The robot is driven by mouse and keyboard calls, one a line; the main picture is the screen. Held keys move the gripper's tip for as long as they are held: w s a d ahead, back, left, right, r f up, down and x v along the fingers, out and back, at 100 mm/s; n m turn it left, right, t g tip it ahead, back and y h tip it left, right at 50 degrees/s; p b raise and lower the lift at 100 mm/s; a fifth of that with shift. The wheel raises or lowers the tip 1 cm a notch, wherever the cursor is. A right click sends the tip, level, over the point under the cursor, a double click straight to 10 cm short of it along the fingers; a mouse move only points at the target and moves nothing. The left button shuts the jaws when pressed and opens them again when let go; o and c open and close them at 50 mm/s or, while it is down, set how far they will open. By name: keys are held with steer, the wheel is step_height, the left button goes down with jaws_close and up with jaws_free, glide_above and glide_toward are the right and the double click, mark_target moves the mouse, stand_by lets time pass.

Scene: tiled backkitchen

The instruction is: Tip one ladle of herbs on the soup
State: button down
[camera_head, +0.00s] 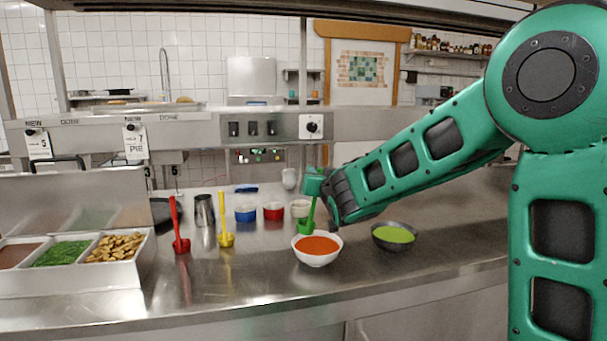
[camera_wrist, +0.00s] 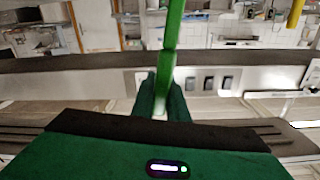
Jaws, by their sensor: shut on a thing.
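My gripper (camera_head: 318,186) is shut on the handle of the green ladle (camera_head: 307,221). The ladle hangs roughly upright, its scoop low behind the back rim of the white bowl of orange-red soup (camera_head: 318,258); I cannot tell if it touches the counter or what it holds. In the wrist view the green handle (camera_wrist: 173,35) stands between my fingers, its scoop out of sight. A dark bowl of green soup (camera_head: 394,235) stands to the right, under my arm. Green chopped herbs (camera_head: 62,253) lie in the middle visible compartment of the metal tray (camera_head: 75,281) at the left.
A red ladle (camera_head: 180,230) and a yellow ladle (camera_head: 225,225) stand left of the soup. Behind are a metal cup (camera_head: 205,210) and small blue (camera_head: 245,214), red (camera_head: 273,211) and white (camera_head: 300,208) bowls. The front counter (camera_head: 230,290) is clear.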

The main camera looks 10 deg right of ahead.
steer(key=d+f+m, duration=1.2)
steer(key=d, duration=0.2)
steer(key=a+r+n, duration=1.4)
steer(key=a+r, duration=0.3)
steer(key=shift+a, duration=0.15)
stand_by(1.5)
steer(key=shift+f, duration=0.1)
stand_by(0.3)
